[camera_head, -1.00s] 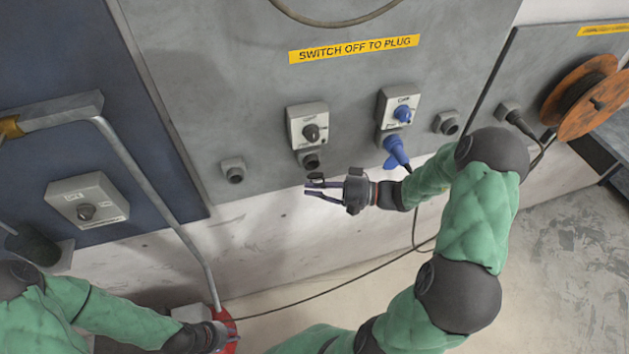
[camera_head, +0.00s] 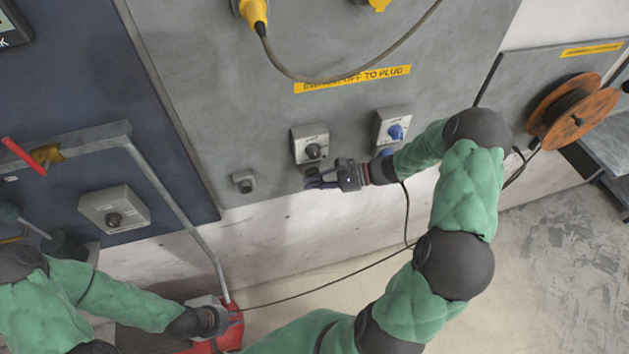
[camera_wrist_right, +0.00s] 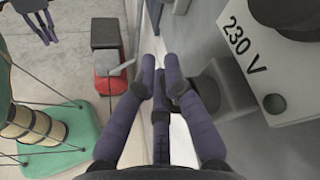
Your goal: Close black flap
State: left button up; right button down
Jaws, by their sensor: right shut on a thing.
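My right gripper (camera_head: 313,179) is beside the socket under the black-knobbed switch box (camera_head: 312,146). Its fingers are drawn together at the tips on a small dark part, seemingly the black flap, which the fingers mostly hide. In the right wrist view the right gripper (camera_wrist_right: 162,80) is left of the grey socket (camera_wrist_right: 228,88), close to it; the flap cannot be made out clearly there. My left gripper (camera_wrist_right: 42,27) shows at the top left of the right wrist view, its fingers apart and empty. In the head view its fingers are hard to make out.
A second switch box with a blue knob (camera_head: 395,132) and a blue plug (camera_head: 385,153) are right of the gripper. A small socket (camera_head: 244,182) is to the left. A red machine (camera_head: 231,332) stands low beside a metal pipe (camera_head: 190,215). A yellow plug (camera_head: 255,12) hangs above.

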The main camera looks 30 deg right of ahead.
jog(key=shift+w+d+r+m+p, duration=0.1)
jog(key=shift+w+r+m+p, duration=0.2)
jog(key=shift+m+p, duration=0.3)
jog(key=shift+g, duration=0.4)
jog(key=shift+w+d, duration=0.1)
jog(key=shift+w, duration=0.05)
jog(key=c, duration=1.4)
grip_release()
jog(key=v, duration=1.2)
jog(key=shift+f, duration=0.1)
